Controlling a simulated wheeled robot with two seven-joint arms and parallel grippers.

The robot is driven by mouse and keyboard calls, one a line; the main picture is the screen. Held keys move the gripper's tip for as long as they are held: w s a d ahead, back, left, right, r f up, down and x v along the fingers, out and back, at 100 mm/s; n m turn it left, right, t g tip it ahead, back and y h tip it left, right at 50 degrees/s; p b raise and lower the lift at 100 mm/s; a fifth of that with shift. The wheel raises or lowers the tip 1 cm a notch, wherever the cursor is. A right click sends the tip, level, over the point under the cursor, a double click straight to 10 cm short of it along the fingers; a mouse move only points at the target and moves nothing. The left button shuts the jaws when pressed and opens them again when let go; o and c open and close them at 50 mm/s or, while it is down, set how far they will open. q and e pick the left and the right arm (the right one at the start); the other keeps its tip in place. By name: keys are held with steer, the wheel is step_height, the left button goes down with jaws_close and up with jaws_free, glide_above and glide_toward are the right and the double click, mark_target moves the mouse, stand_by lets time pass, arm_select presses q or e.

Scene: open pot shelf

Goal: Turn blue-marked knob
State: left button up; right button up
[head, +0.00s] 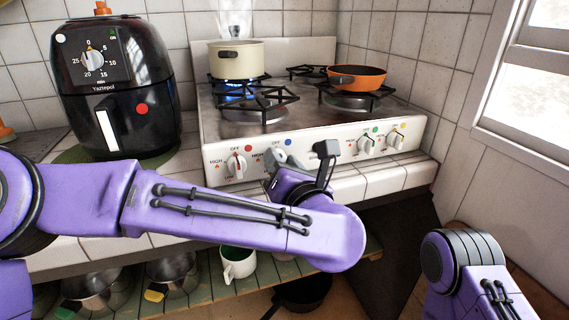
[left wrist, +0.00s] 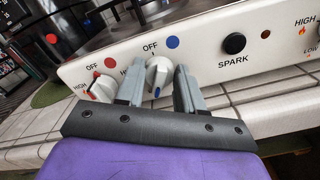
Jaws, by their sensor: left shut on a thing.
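The blue-marked knob (left wrist: 158,72) is white with a blue mark at its lower end. It sits on the stove's front panel under the word OFF and a blue dot (left wrist: 172,42), which also shows in the head view (head: 288,142). My left gripper (left wrist: 160,82) has one grey finger on each side of this knob and is shut on it. In the head view my left gripper (head: 287,165) is at the panel, and its fingers mostly hide the knob. The red-marked knob (left wrist: 102,88) stands just left of the fingers. My right gripper is out of view.
A cream pot (head: 237,60) steams over a blue flame at the back left. An orange pan (head: 357,77) sits on a right burner. More knobs (head: 366,145) line the panel's right side. A black air fryer (head: 115,85) stands left of the stove. Pots sit on the shelf below.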

arm_select(q)
steer(key=o, duration=1)
steer(key=v, duration=1)
steer(key=shift+s+d+b, duration=0.1)
steer(key=shift+s+b, duration=0.15)
steer(key=shift+b, duration=0.1)
